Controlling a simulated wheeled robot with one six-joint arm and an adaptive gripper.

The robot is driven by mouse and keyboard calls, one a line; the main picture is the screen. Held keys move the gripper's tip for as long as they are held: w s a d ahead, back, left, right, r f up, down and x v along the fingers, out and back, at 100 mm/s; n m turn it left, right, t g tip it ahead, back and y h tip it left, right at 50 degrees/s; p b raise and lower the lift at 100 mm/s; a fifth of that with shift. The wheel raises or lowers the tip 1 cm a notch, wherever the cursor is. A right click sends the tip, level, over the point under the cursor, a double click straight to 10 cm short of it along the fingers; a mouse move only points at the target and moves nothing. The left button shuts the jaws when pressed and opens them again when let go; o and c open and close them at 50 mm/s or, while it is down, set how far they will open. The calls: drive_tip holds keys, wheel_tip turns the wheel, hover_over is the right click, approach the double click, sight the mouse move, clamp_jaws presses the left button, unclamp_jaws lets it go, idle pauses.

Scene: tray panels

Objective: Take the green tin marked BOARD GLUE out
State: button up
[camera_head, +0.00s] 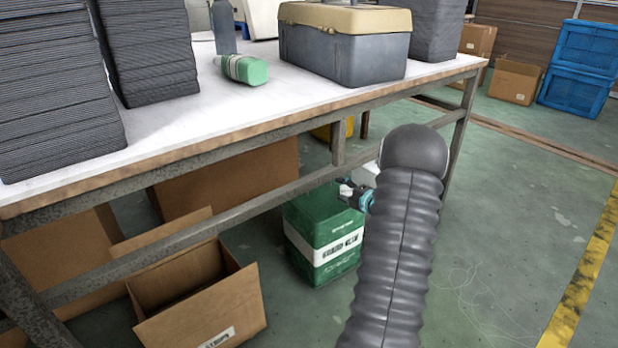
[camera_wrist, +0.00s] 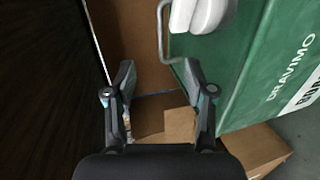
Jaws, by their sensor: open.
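The green tin (camera_head: 318,231) with a white label band stands on the floor under the near side of the table. In the wrist view the tin (camera_wrist: 245,65) fills the right side, with "DRAVIMO" and part of a label starting "BOA" readable. Its white cap (camera_wrist: 200,12) and a thin grey wire handle (camera_wrist: 162,35) show at the top. My gripper (camera_head: 352,190) is at the tin's upper right in the head view. In the wrist view my gripper (camera_wrist: 157,70) is open, and the handle's bend appears by the right fingertip. I cannot tell whether they touch.
The table's lower rail (camera_head: 200,228) crosses in front of the space beneath and passes close above the tin. An open cardboard box (camera_head: 200,290) stands left of the tin. A green bottle (camera_head: 245,69) and a grey toolbox (camera_head: 345,50) are on the tabletop. Floor to the right is clear.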

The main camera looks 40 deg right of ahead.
sight(320, 192)
drive_tip(key=shift+w+d+f, duration=0.1)
drive_tip(key=shift+w, duration=0.25)
drive_tip(key=x, duration=0.3)
drive_tip(key=b+x, duration=0.1)
drive_tip(key=x, duration=0.3)
drive_tip(key=a+b+x, duration=0.1)
drive_tip(key=x, duration=0.3)
drive_tip(key=shift+f, duration=0.15)
drive_tip(key=shift+w+d, duration=0.15)
drive_tip(key=shift+w, duration=0.5)
